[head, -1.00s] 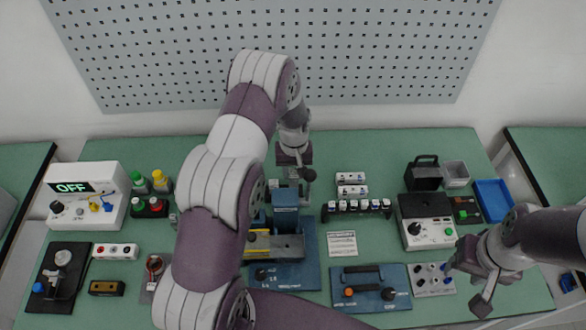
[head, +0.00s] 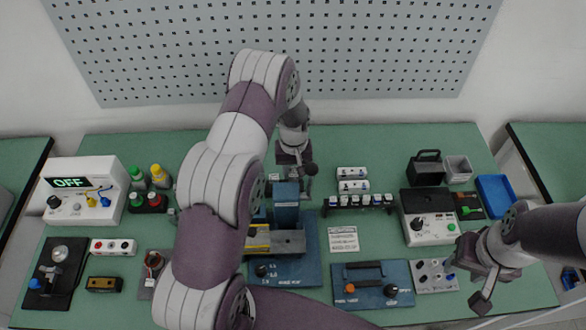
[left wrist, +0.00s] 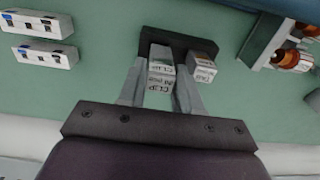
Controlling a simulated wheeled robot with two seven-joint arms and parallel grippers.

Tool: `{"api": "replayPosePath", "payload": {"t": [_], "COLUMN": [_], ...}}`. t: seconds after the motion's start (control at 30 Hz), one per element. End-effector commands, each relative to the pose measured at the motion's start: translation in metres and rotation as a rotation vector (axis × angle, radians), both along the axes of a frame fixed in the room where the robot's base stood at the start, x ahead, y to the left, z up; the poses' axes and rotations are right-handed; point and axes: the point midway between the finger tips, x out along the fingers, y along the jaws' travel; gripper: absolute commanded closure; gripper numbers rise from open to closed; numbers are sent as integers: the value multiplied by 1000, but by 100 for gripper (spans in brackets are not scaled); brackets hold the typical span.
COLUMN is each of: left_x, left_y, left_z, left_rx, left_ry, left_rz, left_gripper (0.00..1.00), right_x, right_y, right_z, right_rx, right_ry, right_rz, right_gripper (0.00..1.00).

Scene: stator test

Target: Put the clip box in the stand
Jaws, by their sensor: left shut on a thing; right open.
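The clip box (left wrist: 160,78), a small pale block with "CLIP" lettering, is between the fingers of my left gripper (left wrist: 160,90) in the left wrist view. The gripper is shut on it. The dark stand (left wrist: 178,36) is right at the fingertips, and a similar pale box marked "TAB" (left wrist: 201,70) is in it beside the clip box. I cannot tell whether the clip box is seated or just above the stand. In the head view my left gripper (head: 307,184) is behind the blue press, with the clip box hidden. My right gripper (head: 466,286) is open and empty at the front right.
Two white blocks (head: 352,180) and a dark rack of small bottles (head: 357,202) stand right of the left gripper. The blue press (head: 285,205) is just in front of it. Green and yellow capped bottles (head: 150,177) are at left. A blue tray (head: 495,195) is at right.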

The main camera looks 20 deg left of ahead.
Motion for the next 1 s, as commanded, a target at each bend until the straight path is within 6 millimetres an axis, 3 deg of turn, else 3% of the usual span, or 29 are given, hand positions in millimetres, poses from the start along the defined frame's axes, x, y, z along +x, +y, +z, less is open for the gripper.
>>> {"api": "replayPosePath", "payload": {"t": [1.0], "left_x": [-1], "left_y": [-1], "left_z": [-15], "left_rx": [0], "left_ry": [1], "left_rz": [0], "left_gripper": [97], "right_x": [0], "right_y": [0], "right_z": [-11], "right_rx": [0], "right_ry": [0], "right_rz": [0], "right_gripper": [57]}}
